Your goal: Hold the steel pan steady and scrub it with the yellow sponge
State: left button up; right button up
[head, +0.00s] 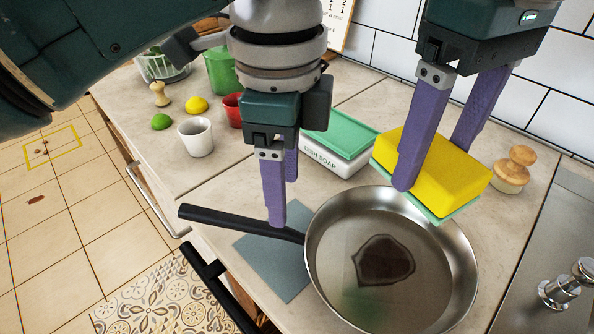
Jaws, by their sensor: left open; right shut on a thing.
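The steel pan (330,295) lies on the counter with a dark brown stain (384,262) on its inner bottom. Its black handle (215,217) points left. My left gripper (283,200) is open at the handle near the pan's rim; whether the handle sits between its fingers is hard to tell. My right gripper (430,150) is shut on the yellow sponge (440,170), which has a green scouring layer underneath. It holds the sponge over the pan's far right rim, seemingly above it.
A grey-blue mat (262,262) lies partly under the pan. Behind stand a dish soap box (335,158), a white cup (197,137), a red cup (233,110), a lemon (197,104) and a lime (161,121). A wooden-knobbed brush (512,172) and the sink tap (568,288) are right.

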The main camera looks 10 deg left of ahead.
aim_at(286, 230)
pick_arm(q)
notch_tip(286, 230, down, 10)
jog(key=shift+r, duration=0.1)
jog(key=shift+c, duration=0.2)
grip_shut()
dwell(0.6)
dwell(1.8)
